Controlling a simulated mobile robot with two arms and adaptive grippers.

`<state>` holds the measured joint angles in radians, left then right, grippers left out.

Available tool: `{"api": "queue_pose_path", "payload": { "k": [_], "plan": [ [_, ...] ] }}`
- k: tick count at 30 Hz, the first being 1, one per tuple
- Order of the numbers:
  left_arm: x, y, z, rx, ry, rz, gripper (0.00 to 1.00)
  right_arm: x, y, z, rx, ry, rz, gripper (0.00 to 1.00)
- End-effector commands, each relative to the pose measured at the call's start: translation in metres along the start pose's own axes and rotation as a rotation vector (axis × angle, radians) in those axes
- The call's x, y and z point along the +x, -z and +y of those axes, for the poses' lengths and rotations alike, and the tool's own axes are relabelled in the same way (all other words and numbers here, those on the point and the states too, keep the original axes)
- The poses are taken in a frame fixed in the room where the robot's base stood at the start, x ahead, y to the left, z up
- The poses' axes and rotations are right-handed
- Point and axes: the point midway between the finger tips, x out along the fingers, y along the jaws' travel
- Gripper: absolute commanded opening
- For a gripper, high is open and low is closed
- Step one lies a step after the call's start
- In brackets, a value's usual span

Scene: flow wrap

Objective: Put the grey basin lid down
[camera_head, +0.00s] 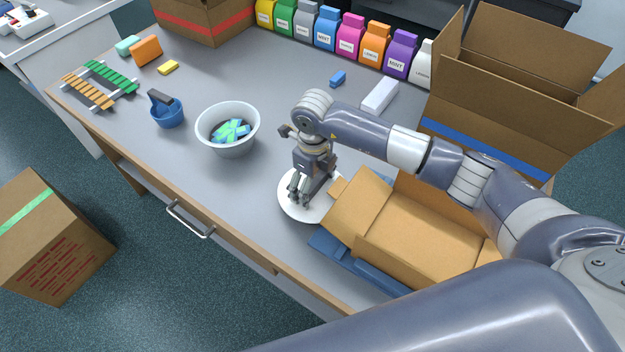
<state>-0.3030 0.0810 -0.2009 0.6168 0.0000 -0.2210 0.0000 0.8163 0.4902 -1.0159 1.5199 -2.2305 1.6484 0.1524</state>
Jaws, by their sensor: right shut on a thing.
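The grey basin lid (294,209) is a pale round disc under my right gripper, near the front edge of the table and left of the open carton. My right gripper (300,198) points down over the lid and is shut on it; the fingers hide the part held. I cannot tell whether the lid touches the table or hangs just above it. The grey basin (206,134) stands uncovered to the left, with blue and green packets (231,131) inside. My left gripper is not in view.
An open carton (412,238) on a blue mat (345,257) is close right of the lid. The table (270,85) is clear behind the basin.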

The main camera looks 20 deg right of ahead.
Motion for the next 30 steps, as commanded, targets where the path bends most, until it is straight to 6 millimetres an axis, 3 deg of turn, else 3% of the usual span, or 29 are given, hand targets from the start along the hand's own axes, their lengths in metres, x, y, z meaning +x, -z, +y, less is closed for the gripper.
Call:
{"api": "queue_pose_path", "payload": {
  "k": [9, 23, 24, 25, 30],
  "plan": [
    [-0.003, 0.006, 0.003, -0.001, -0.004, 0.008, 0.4, 0.003, 0.0, 0.002, -0.002, -0.002, 0.0, 0.59],
    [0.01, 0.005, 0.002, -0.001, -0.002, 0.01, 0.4, 0.015, 0.0, 0.002, -0.001, -0.001, -0.001, 0.59],
    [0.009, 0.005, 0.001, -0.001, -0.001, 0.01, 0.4, 0.015, 0.0, 0.002, -0.001, -0.001, 0.0, 0.9],
    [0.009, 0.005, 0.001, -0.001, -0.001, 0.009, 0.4, 0.014, 0.0, 0.002, -0.001, -0.001, 0.0, 0.96],
    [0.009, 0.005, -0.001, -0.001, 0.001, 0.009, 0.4, 0.014, 0.0, 0.002, -0.001, -0.001, 0.0, 1.0]
  ]
}}
